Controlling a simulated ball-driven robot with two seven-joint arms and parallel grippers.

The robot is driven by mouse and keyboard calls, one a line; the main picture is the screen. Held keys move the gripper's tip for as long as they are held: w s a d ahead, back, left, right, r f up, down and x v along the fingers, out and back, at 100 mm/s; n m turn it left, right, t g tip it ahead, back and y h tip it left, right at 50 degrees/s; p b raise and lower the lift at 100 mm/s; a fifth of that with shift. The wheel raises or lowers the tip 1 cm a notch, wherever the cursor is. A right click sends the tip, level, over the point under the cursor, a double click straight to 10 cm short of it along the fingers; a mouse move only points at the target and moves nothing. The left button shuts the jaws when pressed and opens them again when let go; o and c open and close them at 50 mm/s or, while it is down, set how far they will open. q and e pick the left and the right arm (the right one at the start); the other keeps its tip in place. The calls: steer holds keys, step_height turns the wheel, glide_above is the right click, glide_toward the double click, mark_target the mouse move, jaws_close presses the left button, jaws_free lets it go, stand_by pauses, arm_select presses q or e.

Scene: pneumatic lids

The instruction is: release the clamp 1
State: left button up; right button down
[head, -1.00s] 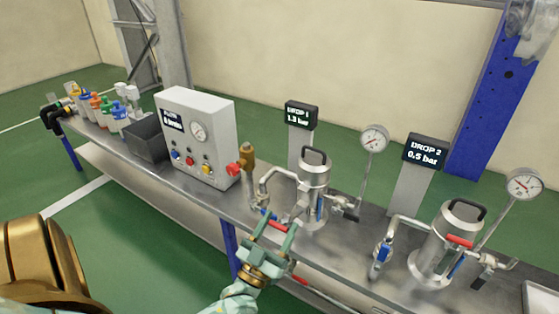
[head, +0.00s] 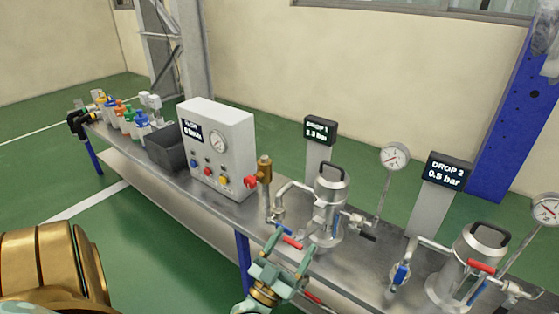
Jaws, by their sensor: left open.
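The drop 1 canister (head: 330,197), a steel vessel with a black lid handle, stands on the bench below the DROP 1 display (head: 320,130). A red lever (head: 292,242) shows at its lower left; I cannot tell whether it is the handle of clamp 1. A blue handle (head: 279,228) is close to it, and another blue part is on the canister's side. My left gripper (head: 291,250) is open, in front of the canister, with the red lever seen between its fingertips. I cannot tell whether they touch it. The right gripper is out of view.
A grey control box (head: 217,145), a black bin (head: 165,147) and several coloured-top bottles are to the left. Gauges on thin stems rise behind the canisters.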

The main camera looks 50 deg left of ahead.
arm_select(q)
steer(key=v, duration=1.6)
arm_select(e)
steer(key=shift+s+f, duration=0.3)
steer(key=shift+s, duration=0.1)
arm_select(q)
steer(key=shift+w, duration=0.1)
